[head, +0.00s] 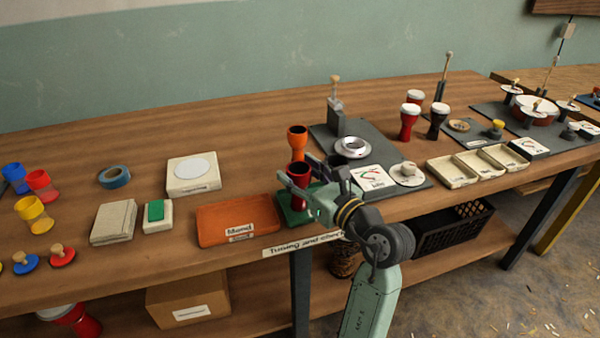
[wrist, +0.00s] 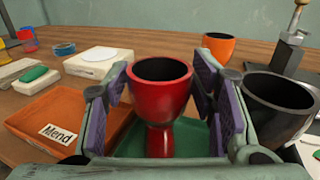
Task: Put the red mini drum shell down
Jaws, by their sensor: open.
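The red mini drum shell (wrist: 160,98) stands upright and empty, its open mouth up, between the fingers of my gripper in the wrist view. It also shows in the head view (head: 298,173), partly covered by my fingers. My gripper (head: 300,168) is open around the shell, with its purple pads on both sides and a narrow gap at each side. The shell's foot appears to be on the green tray (wrist: 196,140); its lowest edge is hidden by the gripper.
The orange Mend tray (head: 238,222) is just left. An orange shell (head: 297,138) stands close behind, and a black shell (wrist: 282,100) stands close on the right in the wrist view. A dark mat with gauge and fixture (head: 336,122) lies to the right.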

